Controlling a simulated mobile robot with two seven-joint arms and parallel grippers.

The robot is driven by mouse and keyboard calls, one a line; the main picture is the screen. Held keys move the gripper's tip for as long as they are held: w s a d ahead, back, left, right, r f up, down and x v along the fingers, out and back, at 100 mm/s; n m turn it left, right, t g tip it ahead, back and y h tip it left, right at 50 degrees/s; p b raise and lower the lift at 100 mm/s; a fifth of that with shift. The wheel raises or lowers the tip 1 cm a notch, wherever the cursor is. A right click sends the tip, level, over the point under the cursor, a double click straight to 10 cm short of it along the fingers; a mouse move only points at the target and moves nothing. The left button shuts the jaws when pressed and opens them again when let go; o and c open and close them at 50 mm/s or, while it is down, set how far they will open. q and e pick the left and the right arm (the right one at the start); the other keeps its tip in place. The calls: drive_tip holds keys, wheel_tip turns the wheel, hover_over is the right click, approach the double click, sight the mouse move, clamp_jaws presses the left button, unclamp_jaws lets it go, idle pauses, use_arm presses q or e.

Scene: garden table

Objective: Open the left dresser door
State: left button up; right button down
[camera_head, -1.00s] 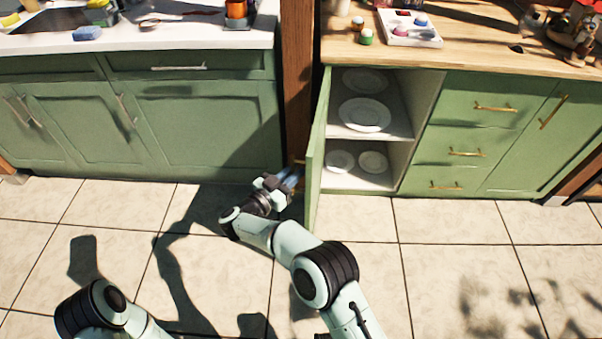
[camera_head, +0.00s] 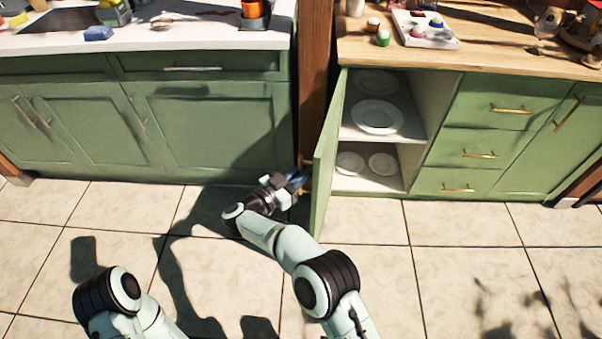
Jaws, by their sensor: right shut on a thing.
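The dresser (camera_head: 483,129) is green with a wooden top. Its left door (camera_head: 326,160) stands wide open, seen nearly edge-on, swung out toward me. Inside the opening, white plates (camera_head: 377,117) stand or lie on an upper and a lower shelf. My right gripper (camera_head: 300,180) is at the outer left side of the door, by its gold handle (camera_head: 305,172), and is shut on it; the fingertips are partly hidden. My left gripper is out of view; only part of my left arm shows at the lower left.
A green counter with a sink (camera_head: 190,125) stands left of a wooden post (camera_head: 316,70). On the dresser top are a white tray (camera_head: 425,30), small jars (camera_head: 383,38) and a figure at the right. The tiled floor in front is clear.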

drive_tip(key=c, duration=1.3)
unclamp_jaws()
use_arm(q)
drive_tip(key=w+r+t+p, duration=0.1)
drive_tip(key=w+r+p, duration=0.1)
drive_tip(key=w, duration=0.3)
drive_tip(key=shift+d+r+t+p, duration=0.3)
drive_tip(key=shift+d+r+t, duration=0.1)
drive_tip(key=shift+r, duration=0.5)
use_arm(e)
drive_tip(key=v, duration=1.3)
drive_tip(key=shift+s+a, duration=0.1)
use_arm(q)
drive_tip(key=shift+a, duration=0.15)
